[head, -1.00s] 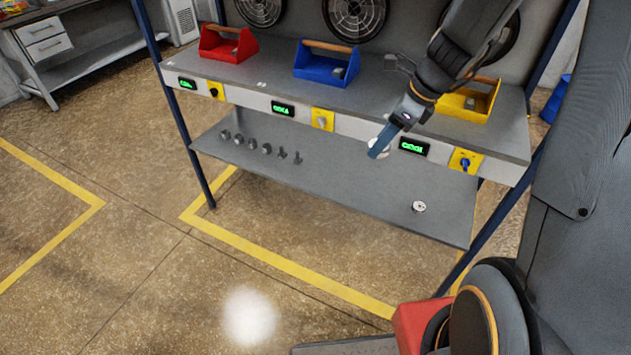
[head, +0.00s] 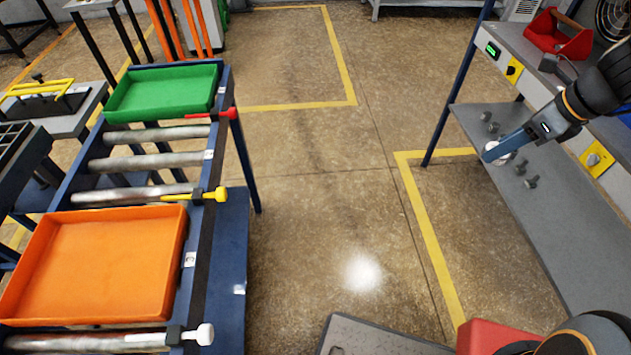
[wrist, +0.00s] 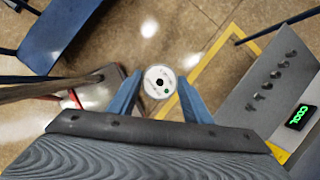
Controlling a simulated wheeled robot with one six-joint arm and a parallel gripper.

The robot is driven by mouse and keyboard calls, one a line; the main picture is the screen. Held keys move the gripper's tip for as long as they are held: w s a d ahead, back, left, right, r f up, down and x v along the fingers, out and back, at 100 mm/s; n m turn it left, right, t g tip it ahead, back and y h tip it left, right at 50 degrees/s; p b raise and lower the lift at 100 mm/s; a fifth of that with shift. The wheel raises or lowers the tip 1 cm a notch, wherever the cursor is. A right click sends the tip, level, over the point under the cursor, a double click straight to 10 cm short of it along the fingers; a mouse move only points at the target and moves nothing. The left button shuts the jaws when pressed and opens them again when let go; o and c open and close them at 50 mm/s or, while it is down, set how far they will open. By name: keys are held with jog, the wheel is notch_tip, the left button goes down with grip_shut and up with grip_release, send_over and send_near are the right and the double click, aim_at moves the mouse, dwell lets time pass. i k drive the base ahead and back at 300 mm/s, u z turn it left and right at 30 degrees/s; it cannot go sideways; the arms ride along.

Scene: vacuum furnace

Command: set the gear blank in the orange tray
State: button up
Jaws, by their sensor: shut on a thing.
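In the wrist view the disc sits between the two blue fingertips of my gripper (wrist: 158,94). In the head view the gear blank (head: 503,157) is mostly hidden by the finger, and the gripper is in front of the workbench at the right. The orange tray (head: 178,265) is empty and lies on the roller rack at the lower left, far from my gripper.
A green tray (head: 211,90) lies farther back on the same rack, with bare rollers (head: 150,161) between. Yellow and red handles jut from the rack's side. The workbench's lower shelf (head: 560,225) holds several small grey parts. Open floor (head: 320,200) separates rack and bench.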

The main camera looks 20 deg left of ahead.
aim_at(133, 266)
jog(key=i, duration=0.7)
jog(key=u, duration=3.5)
jog(key=i, duration=0.5)
jog(key=z, duration=0.05)
